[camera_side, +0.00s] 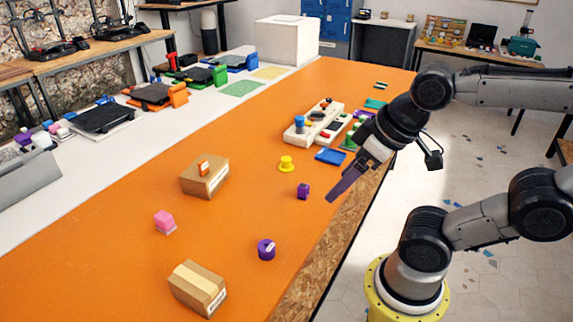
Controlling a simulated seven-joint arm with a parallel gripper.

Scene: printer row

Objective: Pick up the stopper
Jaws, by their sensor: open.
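A small yellow piece (287,163) with a round knob on a wider flange looks like the stopper. It stands upright on the orange table (232,222), near the middle of the view. My gripper (333,197) has purple fingers and hangs at the table's right edge, to the right of the yellow piece and apart from it. It is open, with nothing seen between its fingers. The fingers overlap in this view, so the gap between them is hard to see.
A flat blue piece (330,156) and a pale board (313,126) with several parts stand behind. Cardboard boxes (205,178) (198,287), a pink block (164,220) and a purple cylinder (266,249) are left and nearer.

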